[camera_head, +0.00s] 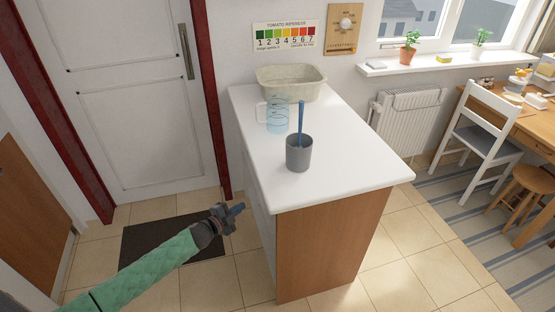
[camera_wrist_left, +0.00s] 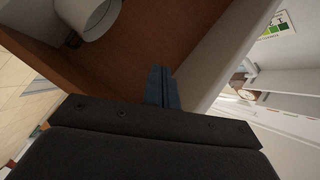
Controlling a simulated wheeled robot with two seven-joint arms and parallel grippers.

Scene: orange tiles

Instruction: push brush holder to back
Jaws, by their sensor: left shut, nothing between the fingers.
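The brush holder (camera_head: 299,154), a grey cup, stands upright on the white counter (camera_head: 350,172) in the head view, near its front. A blue brush (camera_head: 301,118) leans slightly in it, its handle rising above the rim. My left gripper (camera_head: 238,209) is left of the counter's front corner, below the top, apart from the holder. Its blue fingers are together and empty. They also show shut in the left wrist view (camera_wrist_left: 161,88), against a brown panel. My right gripper is not in view.
Behind the holder stand a clear ribbed mug (camera_head: 278,116) and, farther back, a beige basin (camera_head: 290,84) near the wall. The counter right of the holder is clear. A dark mat (camera_head: 150,238) lies on the floor left of the counter. A white chair (camera_head: 485,140) is far right.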

